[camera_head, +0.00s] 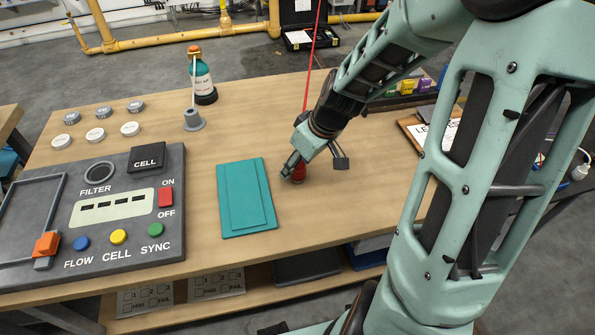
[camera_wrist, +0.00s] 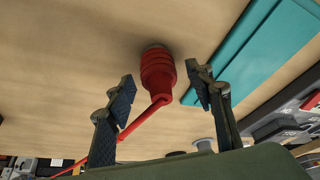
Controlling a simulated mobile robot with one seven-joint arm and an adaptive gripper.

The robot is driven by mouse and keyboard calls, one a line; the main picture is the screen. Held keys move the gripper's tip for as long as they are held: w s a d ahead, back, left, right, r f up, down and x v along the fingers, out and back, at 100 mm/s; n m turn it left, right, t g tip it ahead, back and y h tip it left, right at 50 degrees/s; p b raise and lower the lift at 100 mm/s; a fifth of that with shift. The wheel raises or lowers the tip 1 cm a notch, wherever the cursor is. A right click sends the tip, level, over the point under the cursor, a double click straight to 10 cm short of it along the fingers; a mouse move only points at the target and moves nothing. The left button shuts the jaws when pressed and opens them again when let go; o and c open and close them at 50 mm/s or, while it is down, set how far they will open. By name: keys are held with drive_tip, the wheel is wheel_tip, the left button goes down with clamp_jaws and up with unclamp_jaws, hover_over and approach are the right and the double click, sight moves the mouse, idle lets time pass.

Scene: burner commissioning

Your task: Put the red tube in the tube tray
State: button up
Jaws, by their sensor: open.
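The red tube has a ribbed end (camera_wrist: 158,75) that stands on the wooden table between my fingers in the wrist view; a thin red line bends away from it. In the head view the ribbed end (camera_head: 298,173) shows small beside my gripper (camera_head: 314,166), and a red line (camera_head: 311,60) rises behind the wrist. My gripper is open, with one finger on each side of the ribbed end (camera_wrist: 162,78) and gaps visible. A flat teal piece (camera_head: 226,200) with a stepped rectangle, likely the tube tray, lies left of my gripper; its edge also shows in the wrist view (camera_wrist: 235,55).
A grey control panel (camera_head: 125,250) with buttons fills the table's left. A teal bottle (camera_head: 203,80), a grey holder (camera_head: 194,121) and several round discs (camera_head: 95,135) stand at the back. A clipboard (camera_head: 428,135) lies at right. Wood between teal piece and bottle is clear.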

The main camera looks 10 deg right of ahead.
drive_tip(key=shift+w+f, duration=0.15)
drive_tip(key=shift+f, duration=0.15)
drive_tip(key=shift+c, duration=0.5)
clamp_jaws()
drive_tip(key=shift+r, duration=0.1)
